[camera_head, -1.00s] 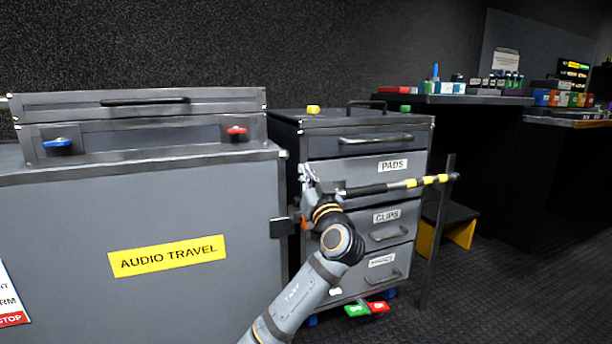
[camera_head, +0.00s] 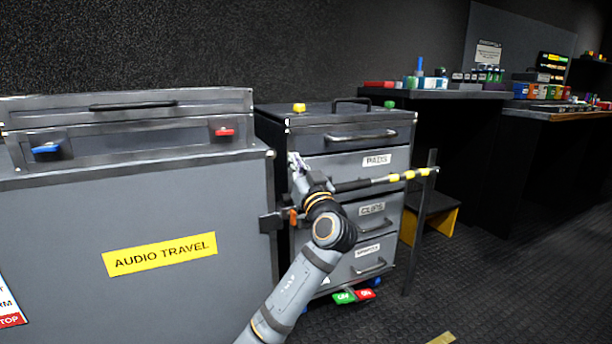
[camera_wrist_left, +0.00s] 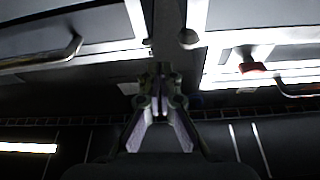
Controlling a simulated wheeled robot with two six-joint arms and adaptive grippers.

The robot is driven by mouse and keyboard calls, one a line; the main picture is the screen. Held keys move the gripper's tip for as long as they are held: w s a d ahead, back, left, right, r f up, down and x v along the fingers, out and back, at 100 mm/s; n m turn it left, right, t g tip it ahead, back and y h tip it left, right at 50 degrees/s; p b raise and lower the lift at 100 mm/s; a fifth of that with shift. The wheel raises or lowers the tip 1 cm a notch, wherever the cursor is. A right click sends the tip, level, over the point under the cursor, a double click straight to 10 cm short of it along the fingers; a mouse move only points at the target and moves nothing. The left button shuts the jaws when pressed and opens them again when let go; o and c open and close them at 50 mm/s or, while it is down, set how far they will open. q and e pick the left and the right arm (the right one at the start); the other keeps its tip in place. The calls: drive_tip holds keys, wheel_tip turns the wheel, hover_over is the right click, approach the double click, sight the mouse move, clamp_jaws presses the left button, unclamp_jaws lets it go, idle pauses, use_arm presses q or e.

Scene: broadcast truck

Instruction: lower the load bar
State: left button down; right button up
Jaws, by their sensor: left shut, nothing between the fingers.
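The load bar (camera_head: 372,181), dark with yellow bands toward its right end, runs nearly level across the front of the drawer cabinet. Its right end meets a dark upright post (camera_head: 421,220). Its left end is hidden behind my left gripper and wrist. My left gripper (camera_head: 296,161) is at the cabinet's left front edge, beside the bar's left part; its tips point up. In the left wrist view my gripper (camera_wrist_left: 161,75) is shut with nothing between its fingers. I cannot tell whether it touches the bar. My right gripper is out of view.
A grey AUDIO TRAVEL case (camera_head: 100,215) stands close on the left. The drawer cabinet (camera_head: 350,140) is behind the bar, with green and red pedals (camera_head: 354,296) at its foot. A yellow-sided step (camera_head: 430,215) is beyond the post. Open floor lies at right.

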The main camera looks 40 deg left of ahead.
use_arm(q)
drive_tip(key=v, duration=0.7)
drive_tip(key=shift+d+f+p, duration=0.2)
drive_tip(key=shift+d+p, duration=0.05)
drive_tip(key=shift+p, duration=0.2)
drive_tip(key=shift+w, duration=0.1)
